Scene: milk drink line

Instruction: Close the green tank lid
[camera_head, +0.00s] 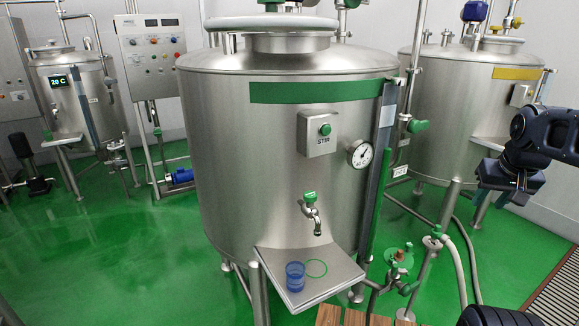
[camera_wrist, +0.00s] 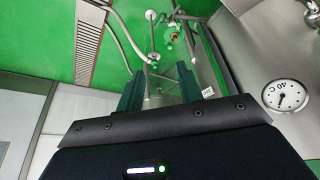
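The green tank (camera_head: 240,150) is the large steel tank in the middle of the head view, with a green band (camera_head: 315,91) near its top. Its round lid (camera_head: 235,23) is at the top edge of the picture, over the short neck (camera_head: 290,43). The upper part of the lid is cut off, and I cannot tell whether it sits fully down. My gripper (camera_head: 497,190) is to the right of the tank, well below the lid and apart from it. The wrist view shows its two fingers (camera_wrist: 160,80) apart with nothing between them; the lid is not in that view.
A dial gauge (camera_head: 360,154), a green-handled tap (camera_head: 311,212) and a shelf (camera_head: 325,281) with a blue cup (camera_head: 295,276) are on the tank's front. A yellow-banded tank (camera_head: 470,95) stands behind my arm. Pipes and a valve (camera_head: 398,257) stand low at right.

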